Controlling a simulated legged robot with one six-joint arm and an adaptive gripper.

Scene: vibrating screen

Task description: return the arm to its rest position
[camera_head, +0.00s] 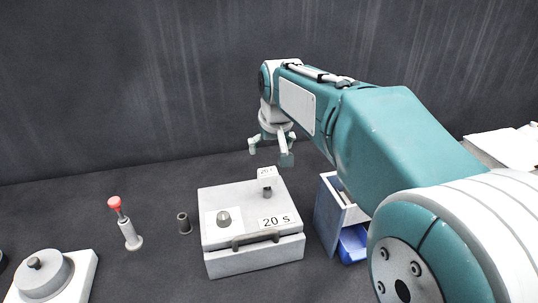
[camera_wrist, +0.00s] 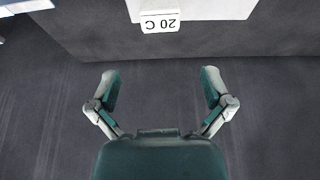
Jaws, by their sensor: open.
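My arm, teal and white, reaches in from the right in the head view. My gripper (camera_head: 270,147) hangs pointing down above and behind the grey box labelled "20 S" (camera_head: 250,250). In the wrist view my gripper (camera_wrist: 160,88) has its two fingers spread wide, with nothing between them. Dark surface shows beyond the fingers. A small label reading "20 C" (camera_wrist: 160,21) appears upside down at the top of the wrist view, apart from the fingers.
A red-topped plunger (camera_head: 130,232), a small dark cylinder (camera_head: 184,222) and a round-topped device (camera_head: 45,277) stand left of the box. A pale holder (camera_head: 326,216) with a blue bin (camera_head: 352,245) stands right. White sheets (camera_head: 503,147) lie far right. A dark wall rises behind.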

